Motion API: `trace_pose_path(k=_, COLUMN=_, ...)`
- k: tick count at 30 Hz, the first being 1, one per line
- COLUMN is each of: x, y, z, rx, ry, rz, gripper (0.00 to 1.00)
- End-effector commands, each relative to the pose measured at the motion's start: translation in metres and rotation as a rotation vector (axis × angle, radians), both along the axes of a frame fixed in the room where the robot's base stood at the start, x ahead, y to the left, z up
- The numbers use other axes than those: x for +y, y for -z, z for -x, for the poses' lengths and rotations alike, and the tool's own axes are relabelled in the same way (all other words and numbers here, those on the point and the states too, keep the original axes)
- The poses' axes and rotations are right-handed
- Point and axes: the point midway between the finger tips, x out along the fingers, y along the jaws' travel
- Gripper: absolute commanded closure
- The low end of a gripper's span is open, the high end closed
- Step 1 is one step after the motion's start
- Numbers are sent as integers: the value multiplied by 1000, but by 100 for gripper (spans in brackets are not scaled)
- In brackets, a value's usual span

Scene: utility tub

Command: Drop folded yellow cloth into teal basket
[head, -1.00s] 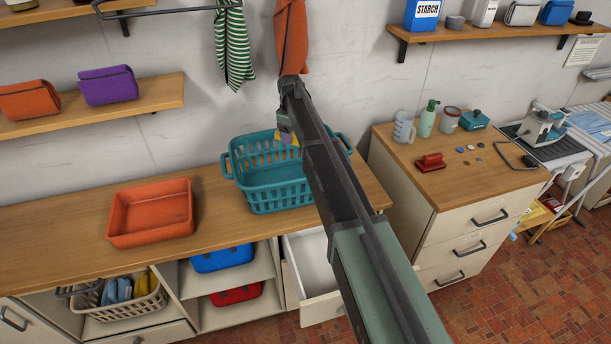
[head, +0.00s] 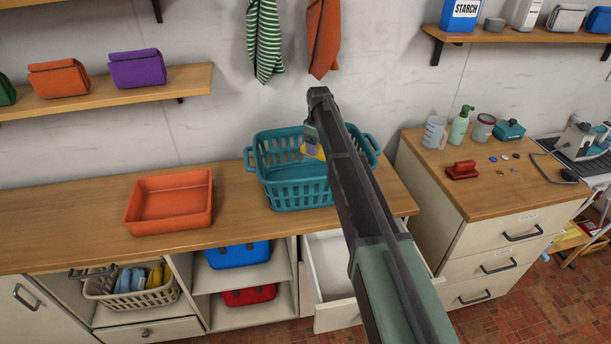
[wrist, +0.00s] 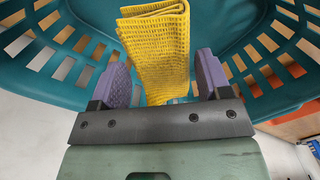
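The teal basket (head: 300,192) stands upright on the wooden counter, and its slotted walls fill much of the wrist view (wrist: 60,50). The folded yellow cloth (wrist: 155,45) is a ribbed, folded pad inside the outline of the basket. It also shows as a small yellow patch in the head view (head: 318,154). My gripper (wrist: 164,80) has its two purple fingers spread, with the cloth's near end between them and a gap on each side. In the head view my gripper (head: 311,143) is over the basket, mostly hidden by my arm. Whether the cloth touches the basket floor is unclear.
An orange tray (head: 170,200) sits left of the basket on the counter (head: 60,225). An open drawer (head: 335,270) juts out below. A drawer cabinet (head: 480,200) with bottles stands at the right. Striped and orange cloths (head: 323,40) hang on the wall behind.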

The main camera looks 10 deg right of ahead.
Motion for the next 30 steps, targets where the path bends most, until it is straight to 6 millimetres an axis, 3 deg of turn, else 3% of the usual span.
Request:
trace_pose_path(k=1, x=0, y=0, z=0, rx=0, ry=0, rz=0, gripper=21)
trace_pose_path(k=4, x=0, y=0, z=0, rx=0, ry=0, rz=0, gripper=7)
trace_pose_path(k=14, x=0, y=-5, z=0, rx=0, ry=0, rz=0, gripper=7)
trace_pose_path(k=17, x=0, y=-19, z=0, rx=0, ry=0, rz=0, gripper=7)
trace_pose_path(k=27, x=0, y=-99, z=0, rx=0, ry=0, rz=0, gripper=7)
trace_pose_path(k=30, x=0, y=-110, z=0, rx=0, ry=0, rz=0, gripper=7)
